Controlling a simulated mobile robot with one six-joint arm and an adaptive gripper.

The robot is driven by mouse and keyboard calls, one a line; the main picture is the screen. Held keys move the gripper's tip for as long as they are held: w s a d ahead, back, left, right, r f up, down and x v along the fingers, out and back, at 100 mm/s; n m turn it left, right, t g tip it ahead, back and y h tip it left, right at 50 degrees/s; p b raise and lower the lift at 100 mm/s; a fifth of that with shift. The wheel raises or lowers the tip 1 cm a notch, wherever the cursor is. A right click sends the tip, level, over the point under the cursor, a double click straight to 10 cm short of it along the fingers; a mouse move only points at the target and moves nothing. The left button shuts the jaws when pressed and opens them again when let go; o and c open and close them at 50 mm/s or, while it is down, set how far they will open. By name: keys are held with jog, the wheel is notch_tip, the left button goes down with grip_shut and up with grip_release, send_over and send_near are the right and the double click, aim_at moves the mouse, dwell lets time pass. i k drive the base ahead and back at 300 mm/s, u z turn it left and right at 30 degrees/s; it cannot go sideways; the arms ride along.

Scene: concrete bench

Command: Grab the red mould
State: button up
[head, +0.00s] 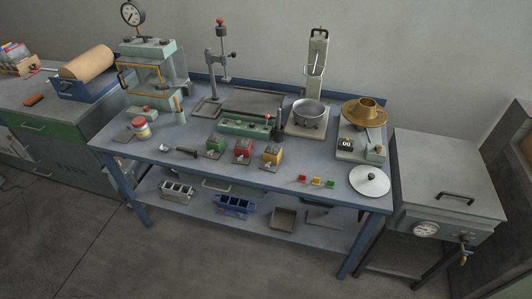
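The red mould (242,151) is a small red block on the blue bench top (205,160), near the front edge and about the middle. It stands in a row between a green mould (216,146) on its left and a yellow mould (272,156) on its right. Each appears to have a small plate or tab at its front. Nothing covers the red mould from this view. My gripper does not show in the head view.
A long green fixture (243,126) lies just behind the moulds. A scoop-like tool (181,150) lies to their left. Small coloured pieces (316,182) and a white disc (369,181) are to the right. A metal bowl (309,113) and a tall stand (211,75) rise behind.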

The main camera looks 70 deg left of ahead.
aim_at(243, 146)
jog(key=z, duration=0.2)
jog(key=i, duration=1.95)
jog(key=z, duration=1.2)
jog(key=k, duration=0.1)
jog(key=u, duration=3.35)
